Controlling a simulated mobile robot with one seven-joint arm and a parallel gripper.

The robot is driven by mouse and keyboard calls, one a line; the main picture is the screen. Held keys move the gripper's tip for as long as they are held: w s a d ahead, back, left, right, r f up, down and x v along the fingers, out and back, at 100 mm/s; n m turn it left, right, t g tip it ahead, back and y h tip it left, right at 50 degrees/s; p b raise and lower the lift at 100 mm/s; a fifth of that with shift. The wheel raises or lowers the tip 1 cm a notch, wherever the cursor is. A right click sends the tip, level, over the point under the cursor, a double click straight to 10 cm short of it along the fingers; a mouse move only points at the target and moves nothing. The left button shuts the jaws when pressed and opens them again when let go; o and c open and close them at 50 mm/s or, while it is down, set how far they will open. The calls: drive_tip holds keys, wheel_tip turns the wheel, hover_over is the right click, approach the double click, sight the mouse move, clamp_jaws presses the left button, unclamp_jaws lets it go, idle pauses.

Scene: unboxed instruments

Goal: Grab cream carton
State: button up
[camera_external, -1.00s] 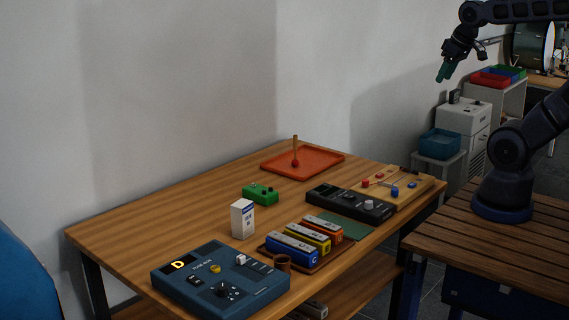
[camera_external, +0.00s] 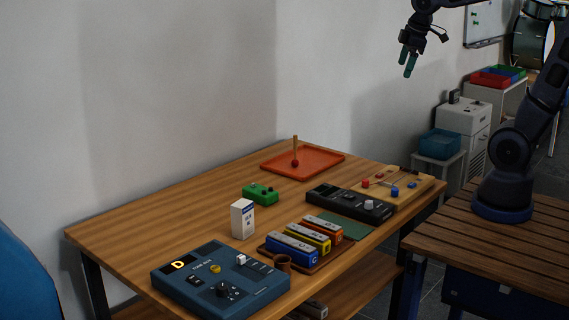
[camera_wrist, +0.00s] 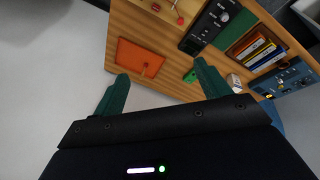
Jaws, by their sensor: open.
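The cream carton (camera_external: 242,219) is a small white box with a dark blue marking, standing upright on the wooden table (camera_external: 150,232). It also shows at the right in the wrist view (camera_wrist: 234,81), partly behind my finger. My gripper (camera_external: 407,63) is open and empty, high above the table's right end and well apart from the carton. Its green fingers (camera_wrist: 162,88) spread apart in the wrist view.
A black device (camera_external: 350,203) and an orange tray (camera_external: 318,157) with an upright stick lie farther off.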

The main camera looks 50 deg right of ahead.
drive_tip(key=w+a+f+n, duration=0.3)
drive_tip(key=w+a+n, duration=0.6)
drive_tip(key=w+a, duration=0.25)
drive_tip(key=n+g, duration=0.4)
drive_tip(key=n, duration=1.7)
hover_over(244, 204)
drive_tip(key=f, duration=2.6)
drive_tip(key=shift+w+d, duration=0.15)
drive_tip(key=shift+d, duration=0.05)
drive_tip(key=shift+a+f, duration=0.15)
wheel_tip(244, 204, down, 5)
drive_tip(key=shift+r, duration=0.1)
drive_tip(key=shift+w+f, duration=0.15)
drive_tip(key=shift+f, duration=1.3)
drive_tip(key=shift+w+f, duration=0.1)
drive_tip(key=shift+f, duration=1.35)
drive_tip(key=shift+c, duration=0.3)
